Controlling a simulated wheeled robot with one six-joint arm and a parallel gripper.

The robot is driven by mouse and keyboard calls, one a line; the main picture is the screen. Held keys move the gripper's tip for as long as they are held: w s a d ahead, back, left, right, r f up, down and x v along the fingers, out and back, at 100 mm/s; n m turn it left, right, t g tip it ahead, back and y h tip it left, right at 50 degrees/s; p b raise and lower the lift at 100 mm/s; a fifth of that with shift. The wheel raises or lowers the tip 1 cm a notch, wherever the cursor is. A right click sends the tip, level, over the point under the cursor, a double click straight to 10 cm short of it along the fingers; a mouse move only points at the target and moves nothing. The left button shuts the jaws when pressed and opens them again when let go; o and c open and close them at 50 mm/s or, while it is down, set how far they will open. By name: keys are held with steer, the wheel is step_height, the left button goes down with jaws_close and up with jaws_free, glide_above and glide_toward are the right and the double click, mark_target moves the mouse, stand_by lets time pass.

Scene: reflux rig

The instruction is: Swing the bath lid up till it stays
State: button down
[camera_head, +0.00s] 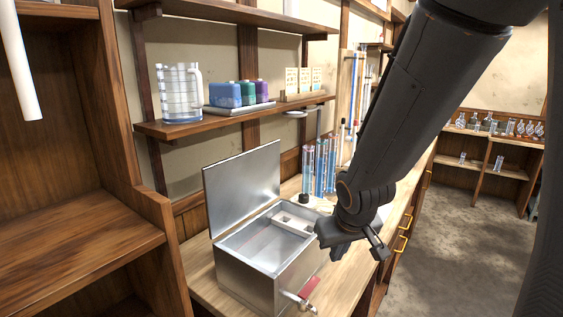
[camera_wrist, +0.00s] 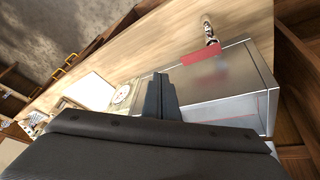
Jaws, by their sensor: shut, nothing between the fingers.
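The bath (camera_head: 262,262) is a shiny metal box on the wooden bench, with its inside open to view. Its lid (camera_head: 243,186) stands up along the back edge, tilted slightly back. A tap with a red handle (camera_head: 309,289) sticks out of the front of the bath; the red handle also shows in the wrist view (camera_wrist: 201,52). My gripper (camera_head: 357,250) is in front of and just above the bath's right end, apart from the lid. Its fingers are shut and empty. In the wrist view my gripper (camera_wrist: 161,88) hides part of the bath (camera_wrist: 228,80).
A shelf (camera_head: 235,118) above holds a glass beaker (camera_head: 181,92) and coloured bottles (camera_head: 240,93). Tall glass tubes (camera_head: 319,166) stand on the bench behind my gripper. A wooden cabinet (camera_head: 80,160) stands at the left. The floor (camera_head: 445,215) at the right is clear.

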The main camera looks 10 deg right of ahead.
steer(key=w+r+n+t+y, duration=0.1)
steer(key=w+r, duration=0.1)
steer(key=w, duration=0.1)
steer(key=w+a+r+n+t+p, duration=0.1)
steer(key=w+r+t, duration=0.1)
steer(key=w+r, duration=0.1)
steer(key=w+r+t+y, duration=0.1)
steer(key=w+r, duration=0.2)
steer(key=w, duration=0.2)
steer(key=shift+a+r+n+t+y+p, duration=0.15)
steer(key=shift+a+n+t+y+p, duration=0.15)
steer(key=shift+a+n+t, duration=0.1)
steer(key=w+a+r+n+y+p, duration=0.1)
steer(key=a+r+n+y+p, duration=0.1)
steer(key=a+r+n+y, duration=0.5)
steer(key=shift+m+y, duration=0.7)
steer(key=shift+m, duration=0.2)
steer(key=shift+w+a+r+b, duration=0.1)
steer(key=shift+w+a+b, duration=0.65)
steer(key=shift+w+a, duration=0.75)
steer(key=shift+w+a+r+b, duration=0.15)
steer(key=shift+w+a+b, duration=0.7)
steer(key=shift+a, duration=1)
steer(key=shift+w+a+r+b, duration=0.1)
steer(key=shift+w+a+b, duration=0.5)
steer(key=shift+w+a, duration=0.95)
steer(key=p, duration=0.6)
glide_toward(248, 164)
steer(key=shift+w+a, duration=0.25)
